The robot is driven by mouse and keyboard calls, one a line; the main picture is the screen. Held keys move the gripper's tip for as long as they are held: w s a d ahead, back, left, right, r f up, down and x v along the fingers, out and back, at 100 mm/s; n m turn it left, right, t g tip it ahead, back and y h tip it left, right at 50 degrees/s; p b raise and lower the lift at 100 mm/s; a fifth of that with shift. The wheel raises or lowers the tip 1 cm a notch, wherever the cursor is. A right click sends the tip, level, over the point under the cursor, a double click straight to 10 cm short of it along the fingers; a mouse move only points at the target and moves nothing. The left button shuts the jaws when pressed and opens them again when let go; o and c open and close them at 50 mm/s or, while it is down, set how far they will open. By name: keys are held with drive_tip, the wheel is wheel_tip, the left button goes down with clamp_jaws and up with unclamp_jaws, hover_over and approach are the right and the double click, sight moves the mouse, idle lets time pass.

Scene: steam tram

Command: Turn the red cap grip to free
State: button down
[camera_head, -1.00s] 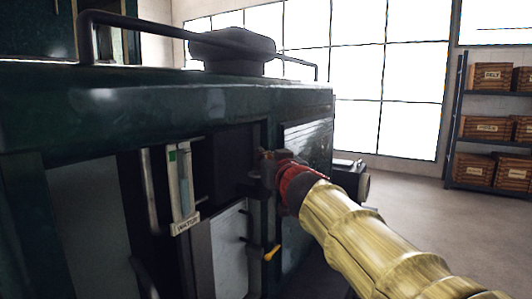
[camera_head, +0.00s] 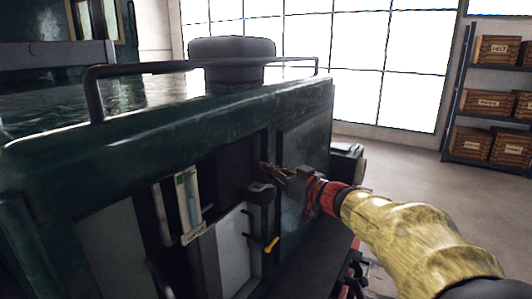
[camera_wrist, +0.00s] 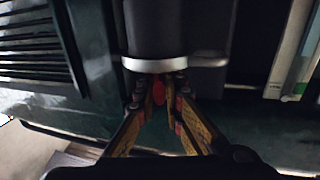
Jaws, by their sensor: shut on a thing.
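The red cap grip (camera_wrist: 158,88) is a small red piece below a dark cylinder with a silver ring (camera_wrist: 160,64) in the wrist view. My gripper (camera_wrist: 158,98) has its two yellow-and-black fingers closed on it from both sides, and they hide part of it. In the head view my gripper (camera_head: 272,171) reaches into the open recess at the corner of the dark green tram body (camera_head: 200,120). The cap grip cannot be made out clearly there.
A water gauge (camera_head: 188,205) and a pale panel with a yellow-tipped lever (camera_head: 271,245) are left of and below my gripper. A handrail (camera_head: 96,95) runs along the top. A shelf with wooden crates (camera_head: 490,104) stands far right across open floor.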

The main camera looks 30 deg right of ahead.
drive_tip(key=shift+n+g+y+p, duration=0.9)
drive_tip(key=shift+n+y+p, duration=0.4)
drive_tip(key=shift+y+p, duration=0.75)
drive_tip(key=shift+f+p, duration=0.15)
drive_tip(key=shift+p, duration=0.25)
drive_tip(key=c, duration=2)
unclamp_jaws()
drive_tip(key=shift+o, duration=0.5)
drive_tip(key=v, duration=1.2)
drive_tip(key=shift+w+d+n, duration=0.15)
drive_tip(key=shift+n, duration=0.15)
